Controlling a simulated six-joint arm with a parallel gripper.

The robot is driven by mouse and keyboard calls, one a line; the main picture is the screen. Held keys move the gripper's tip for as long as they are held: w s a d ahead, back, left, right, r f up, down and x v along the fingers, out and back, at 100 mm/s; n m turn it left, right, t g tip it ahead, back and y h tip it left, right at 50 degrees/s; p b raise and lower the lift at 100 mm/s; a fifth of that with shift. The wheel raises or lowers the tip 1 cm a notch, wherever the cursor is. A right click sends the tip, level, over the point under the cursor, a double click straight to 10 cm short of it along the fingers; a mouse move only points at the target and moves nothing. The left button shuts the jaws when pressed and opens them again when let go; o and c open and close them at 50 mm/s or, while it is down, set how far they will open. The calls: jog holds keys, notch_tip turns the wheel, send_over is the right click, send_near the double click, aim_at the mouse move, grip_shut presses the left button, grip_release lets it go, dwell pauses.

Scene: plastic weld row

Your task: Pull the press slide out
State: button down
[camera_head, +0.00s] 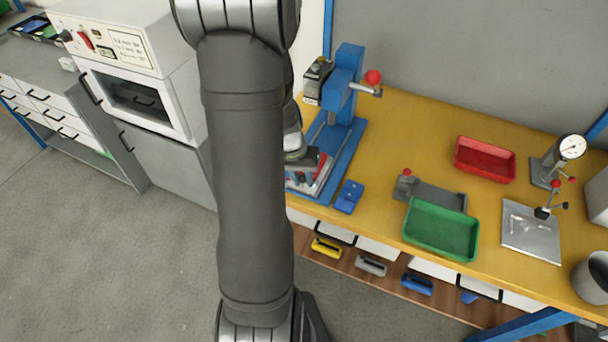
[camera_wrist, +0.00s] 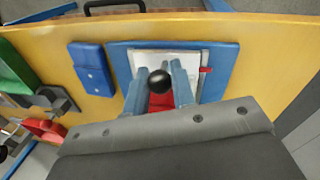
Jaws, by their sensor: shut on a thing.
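The blue press (camera_head: 347,75) stands on the yellow workbench, with a red-tipped lever. Its slide (camera_head: 322,172) is a pale plate on the blue base, partly hidden by my arm; the plate also shows in the wrist view (camera_wrist: 187,59). A black ball knob (camera_wrist: 159,81) sits over a red part on the slide. My gripper (camera_wrist: 157,92) has a finger on each side of the knob and is shut on it. In the head view my gripper (camera_head: 301,160) is low at the press front, mostly hidden by my arm.
A small blue block (camera_head: 348,197) lies beside the press base. A green tray (camera_head: 441,230), a red tray (camera_head: 485,159) and a dial gauge stand (camera_head: 556,160) are further right. The bench's front edge is close to the base. A white machine (camera_head: 130,70) stands left.

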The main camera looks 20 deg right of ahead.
jog(key=c, duration=1.5)
grip_release()
jog(key=shift+s+a, duration=0.2)
jog(key=shift+c, duration=0.2)
jog(key=shift+w, duration=0.1)
jog(key=shift+r, duration=0.15)
notch_tip(320, 180, up, 17)
jog(key=w+a, duration=0.1)
jog(key=a, duration=0.1)
jog(key=shift+w+a, duration=0.35)
jog(key=shift+w, duration=0.05)
jog(key=shift+f, duration=0.25)
jog(key=d+f, duration=0.1)
jog(key=f, duration=0.4)
jog(key=s+d+f, duration=0.1)
jog(key=f, duration=0.5)
jog(key=d+f, duration=0.1)
jog(key=f, duration=0.4)
jog(key=shift+s+f, duration=0.4)
jog(key=shift+o, duration=0.4)
